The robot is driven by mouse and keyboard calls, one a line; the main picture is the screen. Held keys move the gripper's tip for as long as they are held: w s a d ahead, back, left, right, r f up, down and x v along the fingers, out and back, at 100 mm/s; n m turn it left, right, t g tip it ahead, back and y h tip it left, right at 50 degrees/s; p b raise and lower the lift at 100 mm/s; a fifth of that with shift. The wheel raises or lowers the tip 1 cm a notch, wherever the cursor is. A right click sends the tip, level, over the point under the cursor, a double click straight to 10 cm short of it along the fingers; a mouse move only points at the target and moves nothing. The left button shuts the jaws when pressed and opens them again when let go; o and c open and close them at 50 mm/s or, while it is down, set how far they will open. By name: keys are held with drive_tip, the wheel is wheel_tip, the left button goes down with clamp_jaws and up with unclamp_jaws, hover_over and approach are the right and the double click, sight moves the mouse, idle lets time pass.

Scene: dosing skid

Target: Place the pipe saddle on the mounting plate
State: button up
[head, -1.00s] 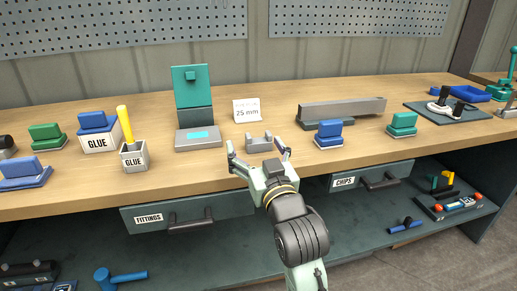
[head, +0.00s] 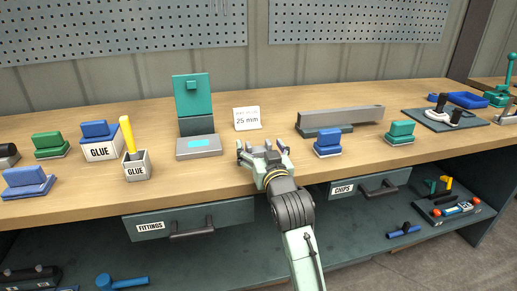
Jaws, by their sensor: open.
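The pipe saddle, a small light-grey piece, lies on the bench top in the middle of the head view, below the 25 mm card. It is now almost wholly hidden by my gripper (head: 262,146), so I cannot tell whether the fingers touch it. My gripper is open, reaching in from the front, its fingers to either side of the saddle's place. Left of it stands a device with a teal and dark upright (head: 193,97) and a light-grey base (head: 197,154) with a cyan patch (head: 199,143). This base may be the mounting plate; no label shows it.
The 25 mm card (head: 247,119) stands behind my gripper. A glue pot with a yellow handle (head: 128,135) is left of the device. A long grey bar (head: 345,113) and a blue block (head: 327,140) are to the right. Drawers (head: 160,224) sit under the bench's front edge.

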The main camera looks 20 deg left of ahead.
drive_tip(key=shift+w+a, duration=0.2)
drive_tip(key=shift+w, duration=0.05)
drive_tip(key=shift+c, duration=0.2)
drive_tip(key=c, duration=1.2)
drive_tip(key=shift+c, duration=0.6)
drive_tip(key=shift+r, duration=0.1)
